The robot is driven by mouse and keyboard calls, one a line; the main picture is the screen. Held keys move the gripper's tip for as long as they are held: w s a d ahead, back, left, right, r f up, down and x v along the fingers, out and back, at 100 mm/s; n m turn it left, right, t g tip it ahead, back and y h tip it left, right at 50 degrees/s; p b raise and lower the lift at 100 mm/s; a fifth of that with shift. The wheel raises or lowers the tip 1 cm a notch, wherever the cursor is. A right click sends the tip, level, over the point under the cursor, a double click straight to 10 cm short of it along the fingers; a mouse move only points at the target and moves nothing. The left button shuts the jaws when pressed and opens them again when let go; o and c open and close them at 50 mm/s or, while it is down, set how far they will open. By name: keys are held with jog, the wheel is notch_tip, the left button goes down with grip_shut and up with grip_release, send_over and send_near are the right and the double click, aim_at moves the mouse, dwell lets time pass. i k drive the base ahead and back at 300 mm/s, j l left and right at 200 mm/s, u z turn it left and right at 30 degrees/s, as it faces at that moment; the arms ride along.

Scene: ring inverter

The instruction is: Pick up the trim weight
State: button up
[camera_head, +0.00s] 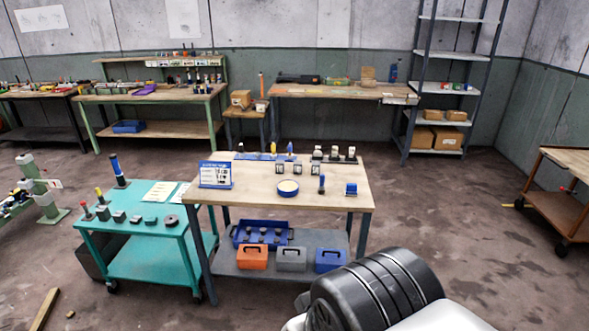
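I cannot tell for sure which thing is the trim weight; several small parts are too small to identify. On the teal cart (205,240) lie small dark blocks (135,219) and a dark disc (172,220). On the wooden-topped table (250,199) stand small dark, pale-faced blocks (298,169), a round blue-rimmed dish (288,187), an upright blue-topped piece (322,183) and a blue block (351,189). My gripper is not in view. A black ribbed, rounded part with white sections, apparently my arm, fills the bottom right.
The teal cart adjoins on the left. Floor right of the table is clear.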

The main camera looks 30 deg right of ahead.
aim_at(315, 164)
jog(key=z, duration=0.25)
jog(key=i+j+z, duration=0.15)
jog(key=i+z, duration=0.2)
jog(key=i, duration=0.2)
jog(key=i+j+z, duration=0.3)
jog(key=i, duration=0.25)
jog(key=i+j+z, duration=0.35)
jog(key=i+j, duration=1.25)
